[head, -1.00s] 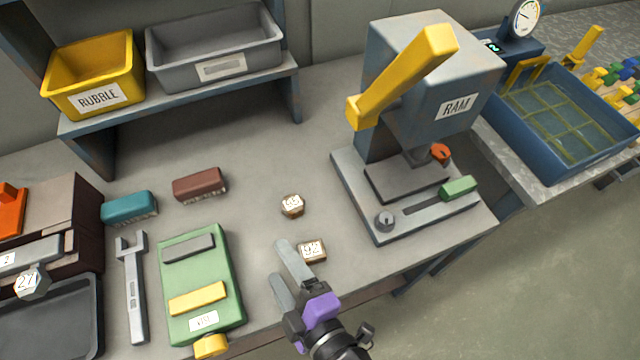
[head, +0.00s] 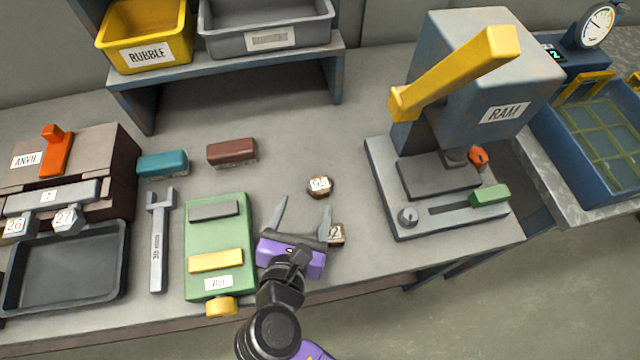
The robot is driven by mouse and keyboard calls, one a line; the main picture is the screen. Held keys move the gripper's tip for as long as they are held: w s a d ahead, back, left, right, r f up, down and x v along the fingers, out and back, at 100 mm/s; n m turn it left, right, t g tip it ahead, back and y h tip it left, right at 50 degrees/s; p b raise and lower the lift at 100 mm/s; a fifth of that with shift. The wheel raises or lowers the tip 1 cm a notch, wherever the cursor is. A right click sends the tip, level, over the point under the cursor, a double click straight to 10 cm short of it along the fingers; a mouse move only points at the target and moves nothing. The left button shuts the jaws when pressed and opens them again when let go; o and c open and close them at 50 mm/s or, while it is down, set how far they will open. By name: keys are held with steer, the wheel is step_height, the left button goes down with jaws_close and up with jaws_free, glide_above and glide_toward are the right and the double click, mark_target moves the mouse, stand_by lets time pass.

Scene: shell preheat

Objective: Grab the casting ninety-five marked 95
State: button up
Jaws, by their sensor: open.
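The casting marked 95 (head: 319,187) is a small brown lump with a white label on its top, lying on the bench between the green vise and the ram press. A second small casting (head: 337,235) lies nearer the front edge. It is partly hidden by my gripper's right finger, and only a 2 of its label shows clearly. My gripper (head: 304,207) is open and empty, its two fingers spread and pointing away from me. The fingertips are just short of the 95 casting in the picture, which shows beyond the right fingertip; their height above the bench is hard to tell.
The green vise (head: 231,240) is close on the left, with a wrench (head: 158,245) beyond it. The ram press (head: 385,190) stands on the right. Brown (head: 232,151) and teal (head: 163,163) blocks lie behind. The bench behind the 95 casting is clear up to the shelf.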

mark_target(319, 189)
steer(key=shift+d+f+n+h, duration=0.15)
steer(key=shift+d+n+h, duration=0.15)
steer(key=shift+d+h, duration=0.15)
steer(key=x, duration=0.7)
steer(key=shift+w+d+f, duration=0.15)
steer(key=shift+w+f, duration=0.05)
steer(key=shift+f, duration=0.15)
steer(key=shift+y, duration=0.25)
steer(key=c, duration=1.4)
steer(key=shift+c, duration=0.5)
steer(key=shift+r, duration=0.15)
